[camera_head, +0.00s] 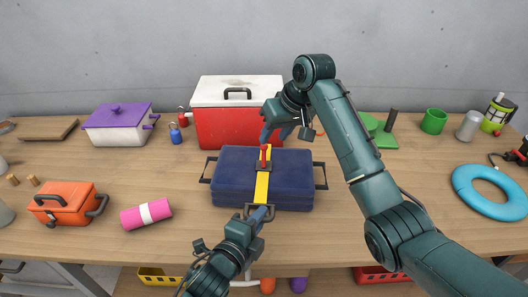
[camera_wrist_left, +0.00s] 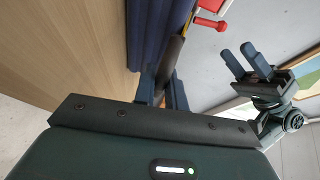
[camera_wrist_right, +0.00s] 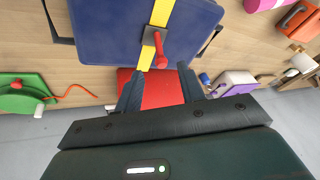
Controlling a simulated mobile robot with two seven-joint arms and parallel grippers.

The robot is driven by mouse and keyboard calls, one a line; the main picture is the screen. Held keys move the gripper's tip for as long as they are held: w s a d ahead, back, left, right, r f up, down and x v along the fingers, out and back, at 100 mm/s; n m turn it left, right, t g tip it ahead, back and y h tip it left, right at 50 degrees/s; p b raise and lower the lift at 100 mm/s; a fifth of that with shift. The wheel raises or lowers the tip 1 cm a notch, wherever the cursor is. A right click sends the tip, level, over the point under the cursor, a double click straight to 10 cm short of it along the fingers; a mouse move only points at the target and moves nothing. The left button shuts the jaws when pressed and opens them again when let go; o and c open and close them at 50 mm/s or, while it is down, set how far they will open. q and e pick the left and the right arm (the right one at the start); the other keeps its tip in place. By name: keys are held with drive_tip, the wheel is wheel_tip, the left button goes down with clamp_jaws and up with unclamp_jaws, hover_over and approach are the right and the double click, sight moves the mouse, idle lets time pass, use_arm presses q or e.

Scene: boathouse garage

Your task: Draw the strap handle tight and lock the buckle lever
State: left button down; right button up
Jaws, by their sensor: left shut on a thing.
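A dark blue case (camera_head: 230,178) lies on the wooden table with a yellow strap (camera_head: 262,188) across its middle. A buckle with a red lever (camera_head: 265,154) sits on the strap near the case's far edge; the lever also shows in the right wrist view (camera_wrist_right: 161,50). My left gripper (camera_head: 260,212) is shut on the dark strap handle (camera_wrist_left: 172,62) at the case's near edge; the fingers partly hide it. My right gripper (camera_head: 275,135) is open and empty, just beyond the lever. In the right wrist view its fingers (camera_wrist_right: 158,85) are apart, with the lever ahead of them.
A red cooler (camera_head: 222,128) with a white lid stands close behind the case and my right gripper. A pink roll (camera_head: 146,214) and an orange toolbox (camera_head: 66,202) lie to the left. A blue ring (camera_head: 490,192) lies far right.

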sight(267, 148)
drive_tip(key=x, duration=0.8)
drive_tip(key=shift+w+a+f, duration=0.15)
drive_tip(key=shift+w+f, duration=0.05)
drive_tip(key=shift+f, duration=0.1)
drive_tip(key=shift+c, duration=0.6)
clamp_jaws()
